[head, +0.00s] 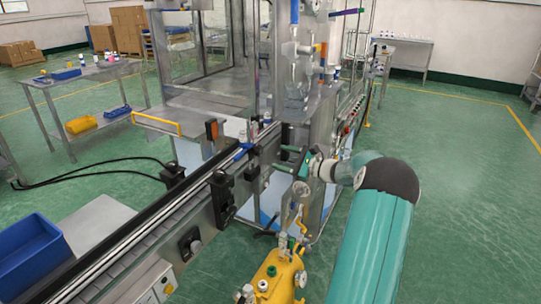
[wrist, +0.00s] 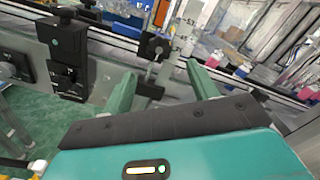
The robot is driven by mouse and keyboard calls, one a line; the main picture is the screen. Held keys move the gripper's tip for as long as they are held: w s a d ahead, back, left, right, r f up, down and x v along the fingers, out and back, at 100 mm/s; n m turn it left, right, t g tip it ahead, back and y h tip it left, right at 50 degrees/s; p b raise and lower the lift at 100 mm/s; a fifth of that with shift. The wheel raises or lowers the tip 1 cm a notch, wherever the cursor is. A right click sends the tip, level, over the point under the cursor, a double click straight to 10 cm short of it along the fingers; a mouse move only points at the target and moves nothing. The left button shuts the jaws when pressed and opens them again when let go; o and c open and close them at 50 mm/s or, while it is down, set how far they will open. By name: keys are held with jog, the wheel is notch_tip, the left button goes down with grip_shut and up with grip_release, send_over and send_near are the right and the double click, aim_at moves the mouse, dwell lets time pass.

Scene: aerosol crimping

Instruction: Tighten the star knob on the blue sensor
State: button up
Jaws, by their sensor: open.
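My gripper (head: 281,159) is open beside the conveyor's side rail in the head view. A small blue piece (head: 243,150), possibly the blue sensor, sits at the rail to the left of my gripper in the head view. Its knob cannot be made out there.
The conveyor (head: 150,225) runs diagonally, with black brackets (head: 222,192) on its side. An orange-faced sensor (head: 212,130) stands at the far rail. Open green floor lies to the right.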

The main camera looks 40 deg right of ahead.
jog(key=v, duration=0.6)
jog(key=shift+a, duration=0.1)
dwell(0.3)
jog(key=w+a+r+n+g, duration=0.1)
jog(key=a+r+n+g, duration=0.2)
jog(key=a, duration=0.7)
jog(key=a+r+n+g+y, duration=0.1)
jog(key=a+n+g, duration=0.3)
jog(key=a, duration=0.7)
jog(key=w+a+r+n+g, duration=0.1)
jog(key=a+n+g, duration=0.25)
jog(key=a, duration=0.65)
jog(key=s+a+r+n+g+h, duration=0.25)
jog(key=s+a+n, duration=0.55)
jog(key=s+a, duration=0.4)
jog(key=s+a+n+t+h, duration=0.1)
jog(key=s+a+n+h, duration=0.3)
jog(key=s+n, duration=0.3)
jog(key=s+a, duration=0.1)
jog(key=s, duration=0.3)
jog(key=shift+a+t+h, duration=0.25)
jog(key=shift+t+h, duration=0.05)
jog(key=shift+h, duration=0.05)
